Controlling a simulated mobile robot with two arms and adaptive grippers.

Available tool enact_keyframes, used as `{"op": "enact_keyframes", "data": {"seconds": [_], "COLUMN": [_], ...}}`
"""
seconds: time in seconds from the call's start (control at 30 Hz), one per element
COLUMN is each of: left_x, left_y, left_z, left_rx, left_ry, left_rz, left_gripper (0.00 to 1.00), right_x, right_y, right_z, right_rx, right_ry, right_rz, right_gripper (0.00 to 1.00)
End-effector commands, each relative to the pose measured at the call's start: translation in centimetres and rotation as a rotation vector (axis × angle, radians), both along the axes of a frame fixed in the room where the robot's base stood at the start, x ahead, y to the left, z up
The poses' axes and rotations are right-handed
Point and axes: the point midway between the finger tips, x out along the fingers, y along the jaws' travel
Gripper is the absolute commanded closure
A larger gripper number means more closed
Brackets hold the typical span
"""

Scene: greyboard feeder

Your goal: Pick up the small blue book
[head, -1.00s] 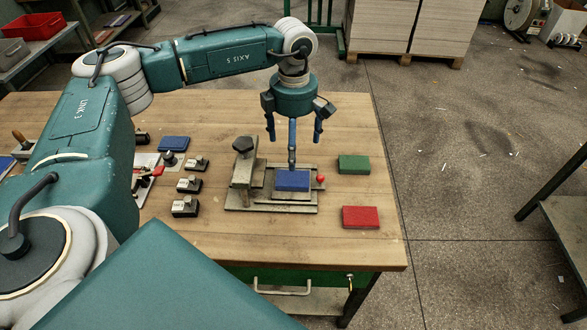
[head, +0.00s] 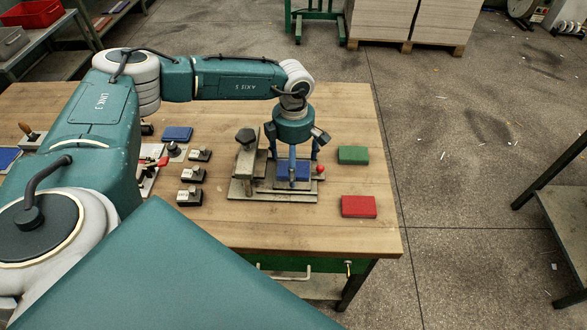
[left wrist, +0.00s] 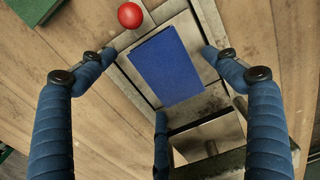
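A small blue book (head: 290,174) lies flat on a metal fixture (head: 240,190) on the wooden table. In the left wrist view the blue book (left wrist: 167,65) lies between the spread fingers of my left gripper (left wrist: 160,68). In the head view my left gripper (head: 292,162) points down over the book, with one finger in front of it. Its blue fingers are open, and I see none clearly pressing on the book. Whether the fingertips touch the fixture cannot be told. My right gripper is not in view.
A red-knobbed lever (head: 320,168) and a clamp post (head: 246,150) flank the book. A green book (head: 353,155) and a red book (head: 358,206) lie to the right. Another blue book (head: 177,133) and several small black-based blocks lie left. The table's front right is clear.

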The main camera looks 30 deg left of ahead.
Motion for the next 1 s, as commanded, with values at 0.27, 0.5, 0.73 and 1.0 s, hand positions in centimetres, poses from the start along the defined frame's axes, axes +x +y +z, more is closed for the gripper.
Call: {"op": "enact_keyframes", "data": {"seconds": [0.27, 0.5, 0.73, 1.0], "left_x": [0.0, 0.0, 0.2, 0.3], "left_y": [0.0, 0.0, -0.1, -0.1], "left_z": [0.1, 0.1, 1.5, 7.4], "left_rx": [-0.001, -0.001, -0.002, -0.003], "left_ry": [-0.001, -0.001, -0.004, -0.008], "left_rz": [0.0, 0.0, 0.0, 0.0], "left_gripper": [0.61, 0.61, 0.61, 0.61], "right_x": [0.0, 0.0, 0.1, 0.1], "right_y": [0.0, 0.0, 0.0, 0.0], "right_z": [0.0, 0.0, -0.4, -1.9], "right_rx": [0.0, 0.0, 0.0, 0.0], "right_ry": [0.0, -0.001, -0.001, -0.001], "right_rz": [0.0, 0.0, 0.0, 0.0], "right_gripper": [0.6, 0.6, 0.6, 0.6]}}
